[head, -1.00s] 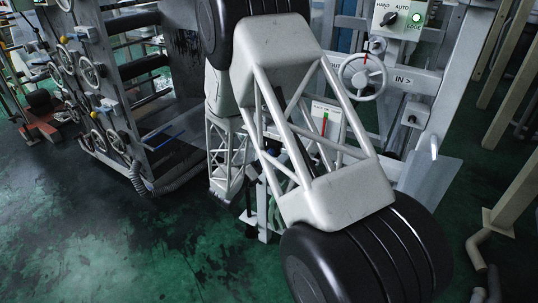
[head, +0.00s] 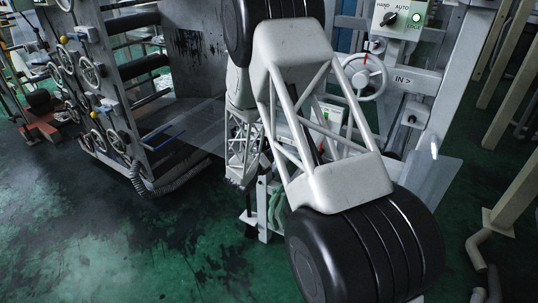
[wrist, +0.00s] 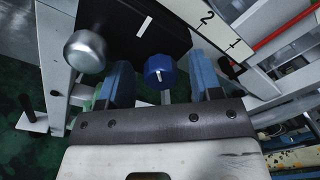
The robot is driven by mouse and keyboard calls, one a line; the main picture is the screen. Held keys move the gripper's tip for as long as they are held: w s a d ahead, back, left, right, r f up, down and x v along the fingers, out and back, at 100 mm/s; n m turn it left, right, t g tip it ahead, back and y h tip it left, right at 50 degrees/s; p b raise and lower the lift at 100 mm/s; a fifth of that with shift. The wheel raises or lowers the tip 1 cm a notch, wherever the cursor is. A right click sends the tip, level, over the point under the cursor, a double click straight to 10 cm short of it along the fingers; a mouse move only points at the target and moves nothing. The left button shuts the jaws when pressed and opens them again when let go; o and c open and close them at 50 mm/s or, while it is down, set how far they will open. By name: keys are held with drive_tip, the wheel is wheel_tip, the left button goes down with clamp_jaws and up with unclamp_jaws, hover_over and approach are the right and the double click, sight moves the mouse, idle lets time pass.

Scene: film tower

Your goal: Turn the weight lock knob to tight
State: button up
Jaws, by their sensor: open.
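In the wrist view a blue knob (wrist: 159,69) with a white mark on its face appears between the two blue fingers of my gripper (wrist: 162,77). I take it to be the weight lock knob, though no label shows. My gripper is open, with a gap visible on both sides of the knob. I cannot tell how deep the knob sits between the fingers. The knob's white mark is nearly upright in the picture.
A silver round knob (wrist: 85,51) stands left of the fingers, near a black plate (wrist: 133,28). A scale plate marked 2 (wrist: 213,25) lies at upper right, with a red rod (wrist: 285,27). In the head view a handwheel (head: 361,77) and a HAND/AUTO switch box (head: 398,19) stand behind my arm.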

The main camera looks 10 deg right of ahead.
drive_tip(key=c, duration=0.9)
